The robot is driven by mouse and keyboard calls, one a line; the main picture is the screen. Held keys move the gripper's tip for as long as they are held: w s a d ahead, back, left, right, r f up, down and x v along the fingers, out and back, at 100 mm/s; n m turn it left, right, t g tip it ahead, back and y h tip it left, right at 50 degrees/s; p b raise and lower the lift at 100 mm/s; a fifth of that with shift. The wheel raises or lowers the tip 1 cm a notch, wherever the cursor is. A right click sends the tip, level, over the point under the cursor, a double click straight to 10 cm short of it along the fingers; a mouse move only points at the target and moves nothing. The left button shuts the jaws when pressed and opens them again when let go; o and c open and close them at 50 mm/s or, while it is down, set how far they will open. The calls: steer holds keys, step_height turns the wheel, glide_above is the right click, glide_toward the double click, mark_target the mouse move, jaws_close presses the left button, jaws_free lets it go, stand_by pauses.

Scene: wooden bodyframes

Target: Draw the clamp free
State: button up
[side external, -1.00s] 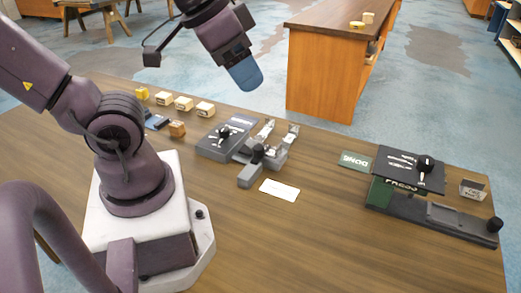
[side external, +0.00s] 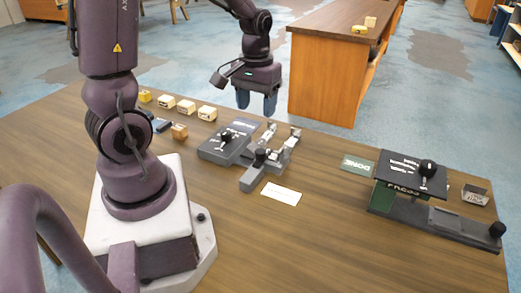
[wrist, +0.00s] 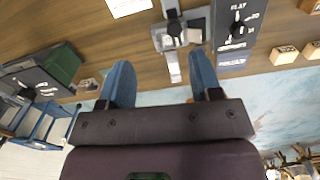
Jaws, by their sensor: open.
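The clamp seems to be the grey fixture (side external: 252,180) with a black knob and bright metal parts, on the middle of the table. In the wrist view it shows at the top centre (wrist: 174,40), beyond my fingertips. I cannot tell whether it grips anything. My gripper (side external: 256,104) has blue fingers pointing down. It is open, with nothing between the fingers, and hangs above and behind the clamp, apart from it. In the wrist view my gripper (wrist: 161,75) shows both fingers spread.
A dark box with a dial (side external: 222,148) stands left of the clamp. A white card (side external: 281,194) lies in front. Several small blocks (side external: 186,106) sit at the back left. A green DONE card (side external: 358,167) and a dark knobbed station (side external: 440,222) are at the right.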

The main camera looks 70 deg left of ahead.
mark_target(261, 151)
steer(key=a+f+n, duration=0.1)
steer(key=f, duration=0.4)
steer(key=w+a+f+n, duration=0.1)
steer(key=a+f, duration=0.1)
steer(key=f, duration=0.4)
steer(key=w+a+f+n, duration=0.1)
steer(key=f, duration=0.4)
steer(key=shift+w+a+f+n, duration=0.2)
steer(key=shift+a+f+n, duration=0.1)
steer(key=shift+n, duration=0.1)
steer(key=shift+c, duration=0.2)
